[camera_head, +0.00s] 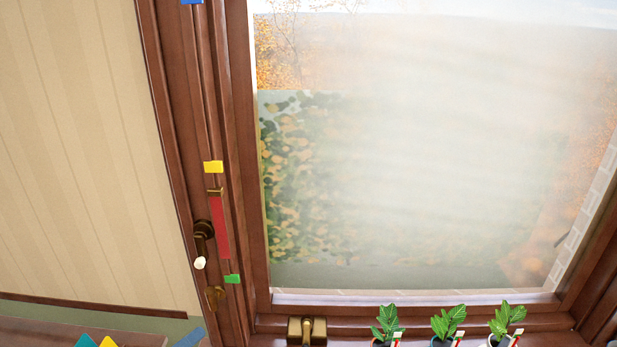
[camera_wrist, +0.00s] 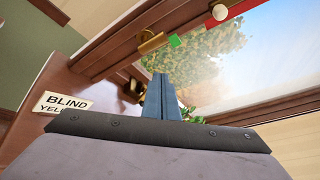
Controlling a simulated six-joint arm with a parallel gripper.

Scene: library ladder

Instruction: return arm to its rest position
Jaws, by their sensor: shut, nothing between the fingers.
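My gripper (camera_wrist: 160,85) shows in the wrist view as two blue fingers pressed together, shut and empty. They point toward the window's lower left corner, over the sill area, and appear to touch nothing. In the head view I cannot make out my gripper for sure; a small blue piece (camera_head: 188,338) at the bottom edge may be part of it.
The window frame (camera_head: 238,200) carries a brass handle (camera_head: 202,240), a red strip (camera_head: 220,228), a yellow tag (camera_head: 213,167) and a green tag (camera_head: 232,279). Several potted plants (camera_head: 447,322) and a brass latch (camera_head: 307,330) line the sill. A "BLIND" card (camera_wrist: 62,103) sits left of my fingers.

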